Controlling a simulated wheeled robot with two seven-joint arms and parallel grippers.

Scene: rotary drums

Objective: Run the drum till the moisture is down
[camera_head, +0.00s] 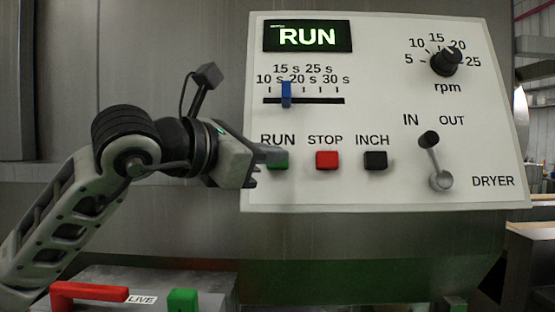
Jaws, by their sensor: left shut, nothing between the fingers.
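The blue slider (286,94) sits near 15 s to 20 s. The rpm knob (445,62) is at the upper right. The DRYER lever (435,160) points up, with its black tip between IN and OUT. My right gripper is out of view.
Below my left arm is a grey box (140,276) with a red handle (88,294), a LIVE label and a green block (183,300). Grey metal walls stand behind the panel. The space before the panel's right half is clear.

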